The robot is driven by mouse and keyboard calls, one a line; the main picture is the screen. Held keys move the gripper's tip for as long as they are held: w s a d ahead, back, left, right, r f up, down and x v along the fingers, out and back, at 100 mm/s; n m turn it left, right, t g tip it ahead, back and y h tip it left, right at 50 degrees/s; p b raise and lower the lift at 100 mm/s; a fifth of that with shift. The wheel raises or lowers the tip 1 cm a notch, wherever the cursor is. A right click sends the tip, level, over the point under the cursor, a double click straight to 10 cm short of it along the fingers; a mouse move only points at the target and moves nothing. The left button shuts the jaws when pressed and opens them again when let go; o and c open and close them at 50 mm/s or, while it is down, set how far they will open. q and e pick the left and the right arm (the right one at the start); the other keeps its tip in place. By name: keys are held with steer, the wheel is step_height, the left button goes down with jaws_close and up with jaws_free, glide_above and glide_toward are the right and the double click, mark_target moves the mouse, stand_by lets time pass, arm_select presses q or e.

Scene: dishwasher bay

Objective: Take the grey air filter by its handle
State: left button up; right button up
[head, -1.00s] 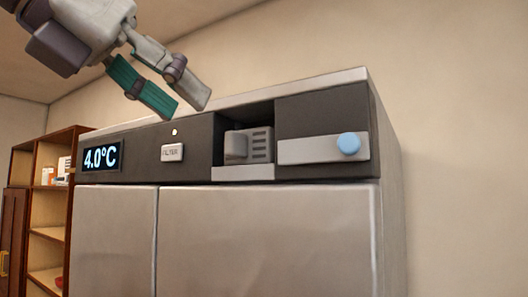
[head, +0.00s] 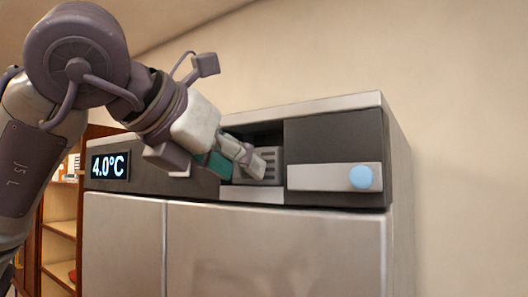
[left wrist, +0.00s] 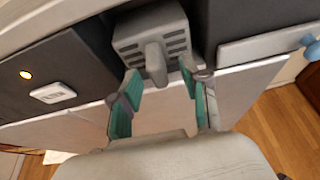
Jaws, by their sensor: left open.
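The grey air filter (head: 271,163) sits in the open recess (head: 262,139) at the top of the steel appliance. It also shows in the left wrist view (left wrist: 136,36), with slots on its face and an upright handle (left wrist: 155,62) at its middle. My left gripper (head: 240,171) is at the recess and hides much of the filter in the head view. In the left wrist view the gripper (left wrist: 160,80) is open, with one teal-padded finger on each side of the handle's lower end. I cannot tell whether either finger touches it. My right gripper is not in view.
Right of the recess is a pale panel with a blue knob (head: 361,177). A lit 4.0°C display (head: 110,166) is at the left. Wooden shelves (head: 60,240) stand at far left.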

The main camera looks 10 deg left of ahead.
arm_select(q)
steer(key=shift+x, duration=0.9)
steer(key=shift+s+a, duration=0.15)
steer(key=shift+s, duration=0.15)
steer(key=c, duration=0.5)
steer(key=shift+w, duration=0.1)
jaws_close()
steer(key=shift+r, duration=0.15)
